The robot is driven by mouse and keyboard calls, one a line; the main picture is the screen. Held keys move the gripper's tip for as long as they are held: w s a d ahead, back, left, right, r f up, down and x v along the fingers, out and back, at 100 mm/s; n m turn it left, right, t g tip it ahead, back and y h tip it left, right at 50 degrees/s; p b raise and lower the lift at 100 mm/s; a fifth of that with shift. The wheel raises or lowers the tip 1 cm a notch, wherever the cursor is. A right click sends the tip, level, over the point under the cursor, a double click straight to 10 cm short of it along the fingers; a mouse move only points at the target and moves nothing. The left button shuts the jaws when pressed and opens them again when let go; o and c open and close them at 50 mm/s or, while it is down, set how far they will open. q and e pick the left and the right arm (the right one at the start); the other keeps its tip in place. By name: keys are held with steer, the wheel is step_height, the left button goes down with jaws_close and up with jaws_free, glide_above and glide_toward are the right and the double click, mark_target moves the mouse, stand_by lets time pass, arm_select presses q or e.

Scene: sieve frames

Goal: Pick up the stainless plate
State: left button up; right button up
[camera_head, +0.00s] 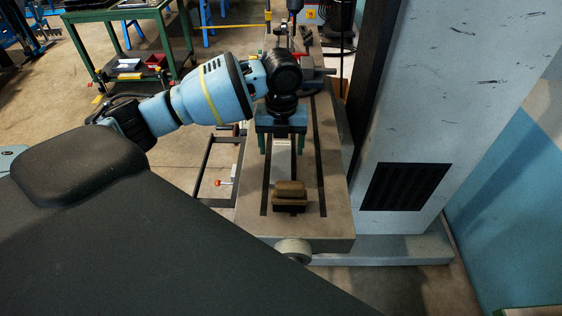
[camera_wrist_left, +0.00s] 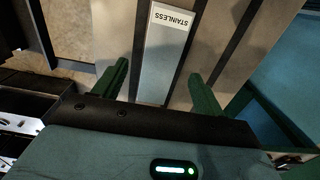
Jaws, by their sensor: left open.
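The stainless plate (camera_wrist_left: 167,66) is a flat, narrow grey bar with a white label reading STAINLESS near its far end in the left wrist view. It lies lengthwise on the slotted machine table (camera_head: 330,190). In the head view, part of the plate (camera_head: 282,165) shows below my left gripper (camera_head: 281,147). The gripper is open and empty, its two green fingers pointing at the table. In the left wrist view, the fingers (camera_wrist_left: 159,72) stand on either side of the plate, apart from it. My right gripper is not in view.
A brown block on a dark base (camera_head: 289,194) sits near the table's front end. A tall grey machine column (camera_head: 455,110) rises close on the right. A green cart (camera_head: 125,60) stands far left.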

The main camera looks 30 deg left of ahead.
mark_target(281, 158)
arm_select(q)
steer(key=shift+w+f, duration=0.1)
steer(key=shift+f, duration=1.45)
jaws_close()
steer(key=shift+r, duration=0.1)
